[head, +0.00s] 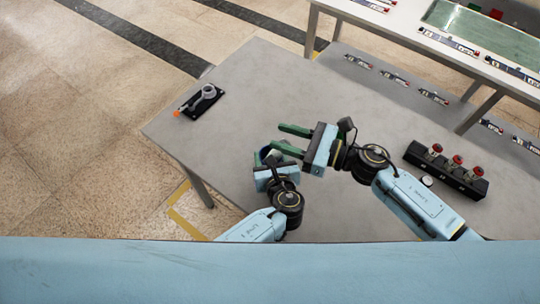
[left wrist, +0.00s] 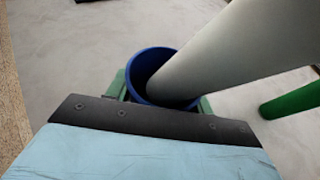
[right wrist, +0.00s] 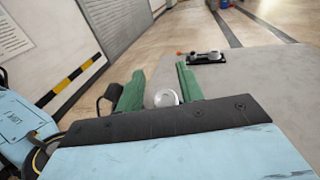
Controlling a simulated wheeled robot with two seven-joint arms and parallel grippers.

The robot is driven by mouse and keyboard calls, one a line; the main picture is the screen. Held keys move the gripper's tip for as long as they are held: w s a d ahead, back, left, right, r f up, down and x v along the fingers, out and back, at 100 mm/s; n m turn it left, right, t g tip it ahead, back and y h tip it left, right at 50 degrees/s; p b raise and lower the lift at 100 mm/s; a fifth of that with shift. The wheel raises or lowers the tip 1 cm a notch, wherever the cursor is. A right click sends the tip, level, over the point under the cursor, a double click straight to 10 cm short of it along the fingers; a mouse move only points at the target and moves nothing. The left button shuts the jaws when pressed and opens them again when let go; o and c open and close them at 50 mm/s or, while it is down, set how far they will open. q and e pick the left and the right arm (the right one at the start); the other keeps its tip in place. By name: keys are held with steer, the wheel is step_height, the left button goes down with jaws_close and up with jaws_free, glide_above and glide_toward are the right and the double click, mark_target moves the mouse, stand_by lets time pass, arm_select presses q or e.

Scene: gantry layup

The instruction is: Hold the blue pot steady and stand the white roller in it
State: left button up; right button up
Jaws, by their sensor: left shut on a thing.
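The blue pot (left wrist: 147,64) is between the green fingers of my left gripper (head: 268,160), which is shut on it near the table's front left edge. In the head view, pot and roller are mostly hidden by the grippers.
A black plate with a grey round fitting and orange tip (head: 203,97) lies at the table's far left. A black box with red knobs (head: 446,172) is at the right. A second bench (head: 400,27) stands behind.

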steer(key=o, duration=0.3)
steer(key=shift+d, duration=0.15)
steer(key=v, duration=1.1)
steer(key=shift+s+d, duration=0.2)
steer(key=shift+d, duration=0.15)
steer(key=shift+r, duration=0.1)
arm_select(q)
steer(key=o, duration=1)
steer(key=shift+o, duration=0.2)
steer(key=shift+s, duration=0.1)
steer(key=v, duration=1.1)
steer(key=shift+s, duration=0.4)
